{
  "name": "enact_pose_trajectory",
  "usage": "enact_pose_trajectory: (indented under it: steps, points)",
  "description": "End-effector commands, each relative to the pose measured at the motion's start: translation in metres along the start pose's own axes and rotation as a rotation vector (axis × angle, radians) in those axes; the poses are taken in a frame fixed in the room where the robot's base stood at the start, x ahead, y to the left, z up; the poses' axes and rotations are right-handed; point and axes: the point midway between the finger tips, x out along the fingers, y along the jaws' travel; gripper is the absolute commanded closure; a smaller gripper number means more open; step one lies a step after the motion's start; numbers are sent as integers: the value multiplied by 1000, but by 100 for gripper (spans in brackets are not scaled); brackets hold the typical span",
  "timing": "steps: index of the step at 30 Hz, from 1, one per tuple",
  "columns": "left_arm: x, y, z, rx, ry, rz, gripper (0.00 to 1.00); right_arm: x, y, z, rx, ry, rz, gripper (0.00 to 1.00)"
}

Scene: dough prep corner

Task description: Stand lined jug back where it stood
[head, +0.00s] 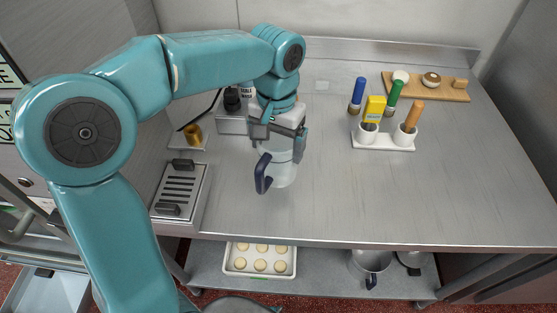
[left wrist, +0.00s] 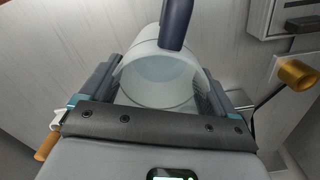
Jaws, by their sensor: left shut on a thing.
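The clear, whitish jug (head: 281,171) with a dark blue handle (head: 262,174) is over the left-middle part of the steel worktop. My left gripper (head: 279,140) is shut around the jug's body from above and behind. In the left wrist view the jug (left wrist: 160,85) sits between my two fingers, its handle pointing to the top of the picture. I cannot tell whether the jug's base touches the worktop. The gripper hides the jug's upper part in the head view. My right gripper does not show.
A scale (head: 232,122) stands behind the jug. A brass-coloured cup (head: 193,134) and a slotted grey unit (head: 180,188) are to the left. A white holder (head: 384,143) with coloured-handled tools and a wooden board (head: 425,87) are to the right. The worktop's front right (head: 400,200) is clear.

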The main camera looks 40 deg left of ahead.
Motion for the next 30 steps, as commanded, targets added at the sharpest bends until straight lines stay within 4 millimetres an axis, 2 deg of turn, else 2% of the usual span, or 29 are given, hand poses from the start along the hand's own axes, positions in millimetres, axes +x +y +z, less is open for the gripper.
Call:
enact_pose_trajectory:
  steps: [5, 12, 24, 25, 26, 30]
  points:
    - [15, 0, -3, -1, 1, 0, 59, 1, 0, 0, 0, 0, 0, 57]
    - [50, 0, -4, 0, 0, -1, 59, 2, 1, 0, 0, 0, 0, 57]
    - [56, 0, -5, 0, 3, 0, 59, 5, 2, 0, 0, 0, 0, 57]
    - [56, 0, -4, 0, 1, 0, 4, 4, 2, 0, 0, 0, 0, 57]
    - [56, 0, -4, 0, 1, 0, 0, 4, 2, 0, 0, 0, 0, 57]
    - [55, 0, -4, 0, 1, 0, 0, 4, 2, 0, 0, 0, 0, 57]
